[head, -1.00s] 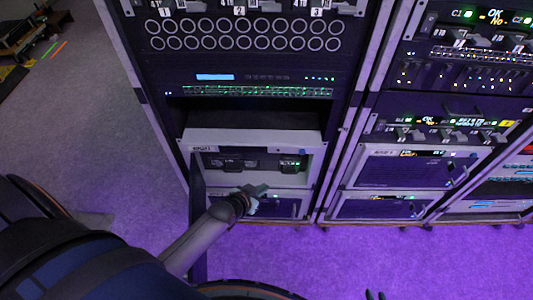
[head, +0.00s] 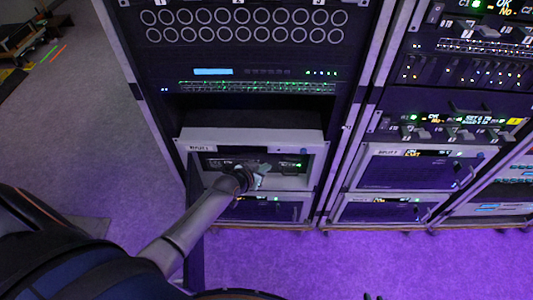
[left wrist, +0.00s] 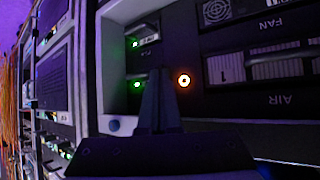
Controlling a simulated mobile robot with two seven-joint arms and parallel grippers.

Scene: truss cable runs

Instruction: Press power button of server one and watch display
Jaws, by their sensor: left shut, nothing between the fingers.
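The server unit (head: 312,170) with an open front sits low in the left rack; its small label is hard to read. In the left wrist view a round button (left wrist: 184,80) glows orange on the dark panel, with green lights to its left. My left gripper (head: 262,170) is at the front of this unit and partly covers it. In the left wrist view its fingers (left wrist: 158,75) are shut and empty, pointing at the panel just left of the button; contact cannot be told. Two dark tips of my right gripper (head: 372,297) show apart at the bottom edge.
A similar unit with a lit yellow-text display (head: 415,153) sits in the right rack (head: 375,120). Another unit (head: 265,208) lies below the left one. A blue display (head: 212,71) shows higher up. Purple-lit floor (head: 400,262) is clear in front.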

